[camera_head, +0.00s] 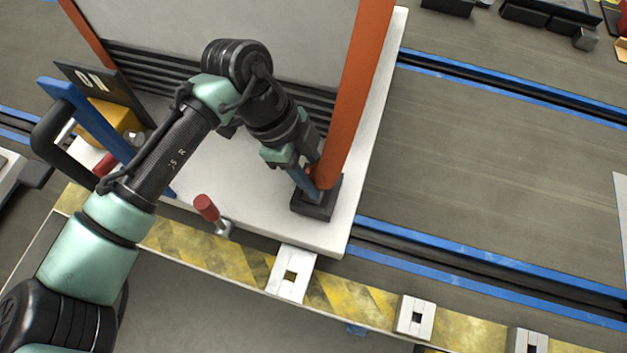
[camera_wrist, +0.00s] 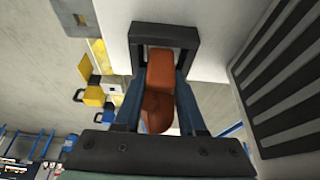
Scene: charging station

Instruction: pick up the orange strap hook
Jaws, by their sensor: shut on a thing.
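The orange strap hook (camera_wrist: 158,72) shows in the wrist view as an orange piece with a rounded near end. It lies between the two blue fingers of my gripper (camera_wrist: 160,85), which are shut on it. Its far end reaches into a dark square frame (camera_wrist: 165,32) on a white surface. In the head view my gripper (camera_head: 313,188) points down at a black block (camera_head: 316,208) at the foot of an orange post. The hook itself is mostly hidden there by the fingers, and I cannot tell whether it still touches the block.
The orange post (camera_head: 357,85) rises right beside my gripper. A red-topped knob (camera_head: 206,208) stands on the white platform (camera_head: 265,215) to the left. A yellow-black striped edge (camera_head: 240,262) runs in front. Blue rails (camera_head: 480,268) and open floor (camera_head: 490,170) lie to the right.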

